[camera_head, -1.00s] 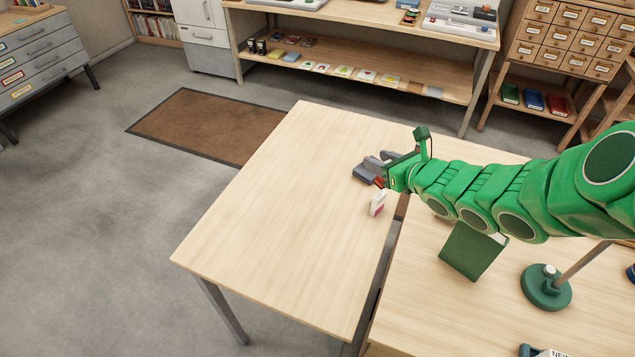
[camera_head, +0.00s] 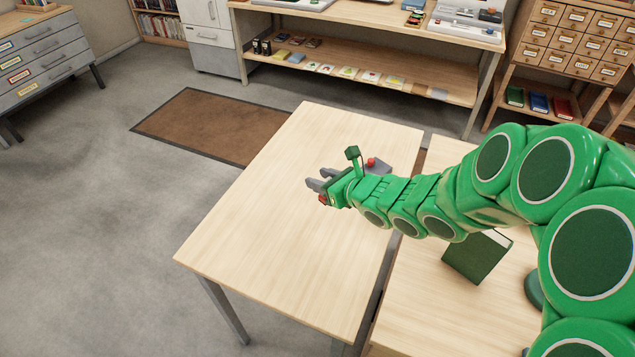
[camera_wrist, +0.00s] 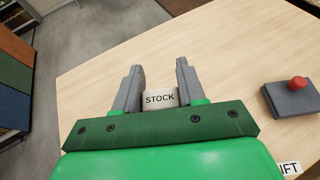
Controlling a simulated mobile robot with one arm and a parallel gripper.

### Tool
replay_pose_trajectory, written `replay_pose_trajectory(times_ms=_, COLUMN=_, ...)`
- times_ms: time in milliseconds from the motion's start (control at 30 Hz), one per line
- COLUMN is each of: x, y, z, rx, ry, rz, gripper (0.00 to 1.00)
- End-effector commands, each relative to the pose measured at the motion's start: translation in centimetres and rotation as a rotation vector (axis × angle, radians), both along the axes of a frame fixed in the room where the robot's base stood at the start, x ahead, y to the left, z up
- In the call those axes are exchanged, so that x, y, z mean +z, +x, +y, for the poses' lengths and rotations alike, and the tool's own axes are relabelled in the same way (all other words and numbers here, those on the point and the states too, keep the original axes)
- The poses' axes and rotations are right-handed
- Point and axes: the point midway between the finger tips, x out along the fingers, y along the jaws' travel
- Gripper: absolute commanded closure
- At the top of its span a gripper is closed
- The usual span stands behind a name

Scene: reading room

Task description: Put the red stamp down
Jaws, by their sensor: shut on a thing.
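My gripper (camera_head: 319,181) is over the light wooden table (camera_head: 270,240), its grey fingers pointing left. In the wrist view the fingers (camera_wrist: 159,68) are closed around the red stamp (camera_wrist: 159,98), whose pale face reads STOCK. In the head view a small red part of the stamp (camera_head: 323,199) shows beside the fingers. The rest is hidden by my gripper. I cannot tell whether the stamp touches the table.
A grey block with a red knob (camera_head: 376,166) stands on the table behind my arm; it shows at right in the wrist view (camera_wrist: 291,99). A white label ending in IFT (camera_wrist: 290,168) is near it. The table's left part is bare. A green book (camera_head: 477,256) stands to the right.

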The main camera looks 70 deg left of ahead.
Motion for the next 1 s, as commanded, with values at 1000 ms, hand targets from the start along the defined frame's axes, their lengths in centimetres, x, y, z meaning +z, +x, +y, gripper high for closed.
replay_pose_trajectory(times_ms=1000, x=-7.0, y=2.1, z=8.3, rx=-0.001, ry=0.001, rz=-0.001, gripper=0.91)
